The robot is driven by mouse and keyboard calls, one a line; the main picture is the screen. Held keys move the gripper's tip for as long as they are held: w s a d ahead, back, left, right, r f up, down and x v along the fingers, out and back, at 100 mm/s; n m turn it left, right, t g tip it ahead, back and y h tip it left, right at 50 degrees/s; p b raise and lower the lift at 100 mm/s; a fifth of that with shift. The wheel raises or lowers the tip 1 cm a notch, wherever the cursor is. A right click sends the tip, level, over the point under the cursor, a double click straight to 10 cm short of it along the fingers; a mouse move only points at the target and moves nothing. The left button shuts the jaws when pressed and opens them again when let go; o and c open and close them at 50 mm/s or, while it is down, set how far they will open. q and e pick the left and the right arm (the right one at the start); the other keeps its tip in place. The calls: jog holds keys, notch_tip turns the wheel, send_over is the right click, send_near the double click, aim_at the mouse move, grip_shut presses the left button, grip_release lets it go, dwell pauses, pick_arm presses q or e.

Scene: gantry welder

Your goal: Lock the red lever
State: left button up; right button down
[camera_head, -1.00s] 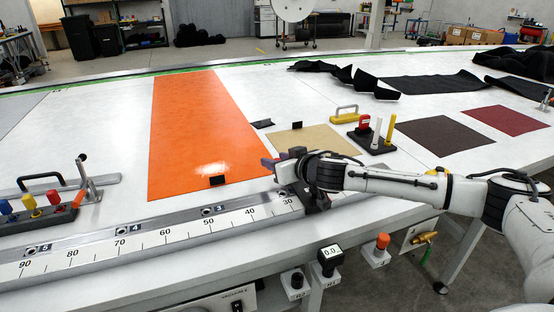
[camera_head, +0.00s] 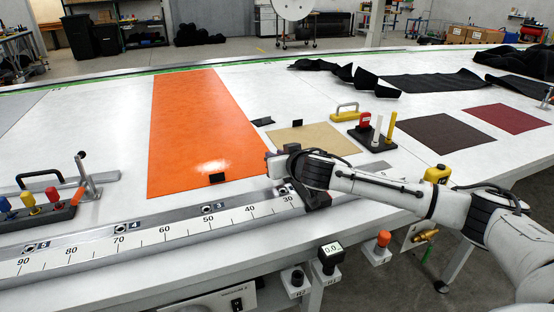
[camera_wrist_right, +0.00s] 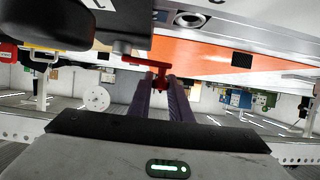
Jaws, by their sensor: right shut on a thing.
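In the head view my right gripper (camera_head: 274,162) is low over the table, by the near right corner of the orange sheet. There my own gripper and wrist hide the red lever and the fingertips. My left gripper is not in view.
A ruler rail (camera_head: 150,236) runs along the table's near edge. The orange sheet (camera_head: 200,125) lies flat beyond it. A toggle clamp (camera_head: 88,180) and a block with coloured knobs stand at left. Upright colored pegs (camera_head: 377,128) and a yellow handle (camera_head: 345,110) stand behind my arm.

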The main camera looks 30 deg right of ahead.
jog(key=m+h, duration=0.1)
jog(key=w+m+g+h+b, duration=0.1)
jog(key=m+h, duration=0.1)
jog(key=shift+w+d+f+m+h+b, duration=0.2)
jog(key=shift+d+f+m+h+b, duration=0.1)
jog(key=shift+d+b, duration=0.1)
jog(key=shift+w+d+m+g+h+b, duration=0.2)
jog(key=shift+m+g+h+b, duration=0.15)
jog(key=shift+m+g+h, duration=0.15)
jog(key=shift+w+d+m+g+h+b, duration=0.15)
jog(key=shift+m+g+h+b, duration=0.15)
jog(key=shift+m+g+h, duration=0.15)
jog(key=m+g+h+b, duration=0.1)
jog(key=d+m+g+h+b, duration=0.1)
jog(key=m+g+h+b, duration=0.1)
jog(key=shift+w+d+m+b, duration=0.25)
jog(key=shift+w+d+b, duration=0.05)
jog(key=shift+d+b, duration=0.05)
jog(key=shift+d+m+g+b, duration=0.15)
jog(key=shift+m+g+b, duration=0.15)
jog(key=shift+g+b, duration=0.1)
jog(key=shift+d+r+m+g+h+b, duration=0.1)
jog(key=shift+d+m+g+h+b, duration=0.4)
jog(key=shift+m+g+b, duration=0.4)
jog(key=shift+d+r+m+g+b, duration=0.1)
jog(key=shift+d+m+g+b, duration=0.15)
jog(key=shift+b, duration=0.35)
jog(key=shift+r+m+h, duration=0.15)
jog(key=shift+m+h, duration=0.1)
jog(key=shift+h, duration=0.1)
